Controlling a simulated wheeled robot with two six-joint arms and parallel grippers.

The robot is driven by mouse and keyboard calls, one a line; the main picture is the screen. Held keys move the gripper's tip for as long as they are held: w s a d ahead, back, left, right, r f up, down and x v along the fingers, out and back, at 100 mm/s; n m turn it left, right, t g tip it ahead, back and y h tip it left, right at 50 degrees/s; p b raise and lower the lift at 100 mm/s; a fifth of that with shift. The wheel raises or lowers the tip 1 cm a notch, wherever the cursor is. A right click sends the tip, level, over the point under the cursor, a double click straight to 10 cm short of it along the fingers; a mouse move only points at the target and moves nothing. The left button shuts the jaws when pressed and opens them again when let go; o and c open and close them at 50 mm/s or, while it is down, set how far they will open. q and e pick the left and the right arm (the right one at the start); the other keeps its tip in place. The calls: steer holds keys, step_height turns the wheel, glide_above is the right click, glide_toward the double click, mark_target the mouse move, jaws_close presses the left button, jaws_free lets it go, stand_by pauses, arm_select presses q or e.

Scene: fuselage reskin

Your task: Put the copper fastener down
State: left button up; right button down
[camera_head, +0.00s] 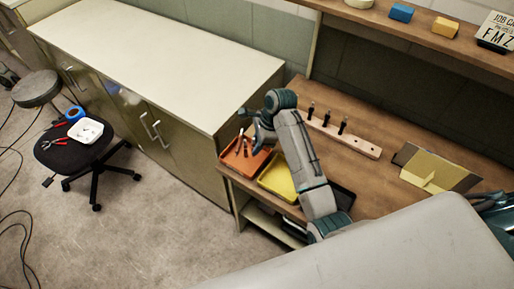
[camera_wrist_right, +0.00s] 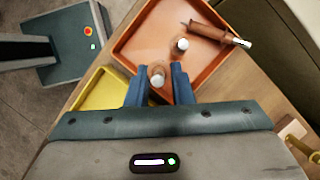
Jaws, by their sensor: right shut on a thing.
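My right gripper (camera_wrist_right: 160,78) is shut on a copper fastener (camera_wrist_right: 156,75) with a pale, round end, between its two blue fingers. The gripper is over the near edge of the orange tray (camera_wrist_right: 128,50). In the tray, another copper fastener (camera_wrist_right: 180,46) shows its pale end, and a further one (camera_wrist_right: 214,34) lies on its side. In the head view the right gripper (camera_head: 250,128) is small, above the orange tray (camera_head: 250,167) at the bench's left end. I cannot tell whether the held fastener touches the tray floor.
A yellow tray (camera_head: 279,178) sits beside the orange one, partly behind my right arm. A wooden block (camera_head: 358,143) with several dark-handled tools stands farther back on the bench. A tan angled piece (camera_head: 428,171) is to the right. The pale cabinet top (camera_head: 150,60) is clear.

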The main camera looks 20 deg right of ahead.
step_height(320, 180, down, 2)
steer(key=shift+s+f+p, duration=0.15)
steer(key=shift+f+p, duration=0.1)
steer(key=shift+p, duration=0.2)
arm_select(q)
steer(key=shift+s+d+r, duration=0.15)
steer(key=shift+s+r, duration=0.35)
steer(key=shift+r, duration=0.25)
arm_select(e)
steer(key=shift+f, duration=0.3)
steer(key=shift+f, duration=0.15)
steer(key=c, duration=1.3)
jaws_free()
